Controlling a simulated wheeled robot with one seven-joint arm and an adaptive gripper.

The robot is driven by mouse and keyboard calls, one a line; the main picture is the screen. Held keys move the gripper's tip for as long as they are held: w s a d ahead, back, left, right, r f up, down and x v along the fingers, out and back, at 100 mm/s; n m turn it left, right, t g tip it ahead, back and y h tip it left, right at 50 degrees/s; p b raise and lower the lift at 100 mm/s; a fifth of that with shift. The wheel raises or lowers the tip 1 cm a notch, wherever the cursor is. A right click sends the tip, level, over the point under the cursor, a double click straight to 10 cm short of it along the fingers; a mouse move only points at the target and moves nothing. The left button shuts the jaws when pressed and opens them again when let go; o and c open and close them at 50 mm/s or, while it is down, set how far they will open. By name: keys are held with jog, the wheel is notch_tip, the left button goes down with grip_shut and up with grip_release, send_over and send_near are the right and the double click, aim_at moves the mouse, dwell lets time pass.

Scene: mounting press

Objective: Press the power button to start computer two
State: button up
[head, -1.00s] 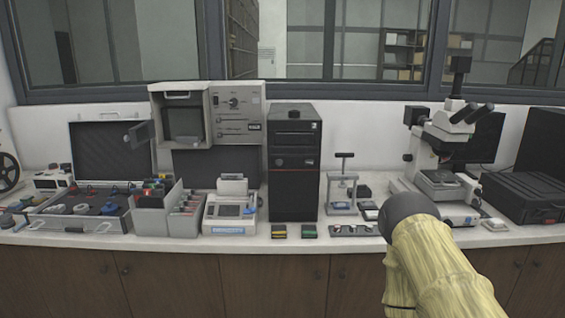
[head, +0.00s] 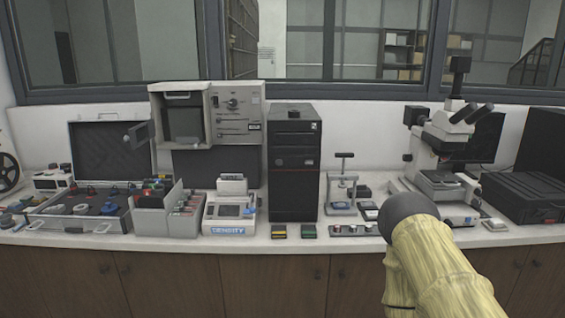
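A black computer tower (head: 294,170) stands upright on the counter in the middle of the head view, with a red stripe across its front. Its power button is too small to make out, and no label shows whether it is computer two. My arm, in a yellowish sleeve, reaches in from the lower right, to the right of and in front of the tower. Its dark rounded part overlaps the counter edge. My gripper's fingers do not show.
On the counter (head: 280,243) stand a density meter (head: 228,212) left of the tower, a small press (head: 342,190) and a button panel (head: 354,230) right of it, and a microscope (head: 440,150) farther right. Small green and yellow blocks (head: 279,231) lie before the tower.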

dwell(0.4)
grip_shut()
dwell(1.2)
